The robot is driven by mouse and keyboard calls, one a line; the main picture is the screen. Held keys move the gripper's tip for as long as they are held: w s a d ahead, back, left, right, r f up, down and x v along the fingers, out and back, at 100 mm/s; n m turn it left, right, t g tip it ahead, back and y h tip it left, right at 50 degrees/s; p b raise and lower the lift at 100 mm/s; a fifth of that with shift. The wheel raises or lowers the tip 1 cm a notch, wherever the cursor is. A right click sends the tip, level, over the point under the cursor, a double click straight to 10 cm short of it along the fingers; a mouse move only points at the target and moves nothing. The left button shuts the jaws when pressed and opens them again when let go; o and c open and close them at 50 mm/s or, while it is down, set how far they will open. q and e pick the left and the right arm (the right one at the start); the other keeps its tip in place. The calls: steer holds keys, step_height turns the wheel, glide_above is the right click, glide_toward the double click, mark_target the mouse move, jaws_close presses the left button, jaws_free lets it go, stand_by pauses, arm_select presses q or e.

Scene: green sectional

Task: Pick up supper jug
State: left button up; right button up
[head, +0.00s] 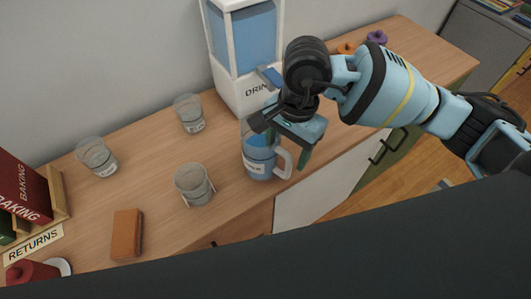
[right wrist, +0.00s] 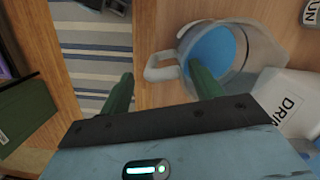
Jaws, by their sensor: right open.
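The supper jug (head: 258,163) is clear, with blue contents, a white label and a pale handle, and stands upright on the wooden counter. My right gripper (head: 288,147) is open over its handle side, pointing down. In the right wrist view the handle (right wrist: 160,69) of the jug (right wrist: 248,50) lies between the two open fingers (right wrist: 162,84). One finger overlaps the jug's open top and the other is outside the handle. I cannot tell whether either finger touches the jug. My left gripper is not in view.
A white drink dispenser (head: 240,93) stands behind the jug. Glasses stand to the left: one (head: 193,185) near the jug, others (head: 188,113) (head: 97,156) farther off. A brown block (head: 127,235) lies near the front edge.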

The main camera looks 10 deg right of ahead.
steer(key=shift+s+f, duration=0.1)
steer(key=shift+f, duration=0.55)
steer(key=shift+a, duration=0.1)
jaws_close()
steer(key=shift+r, duration=0.15)
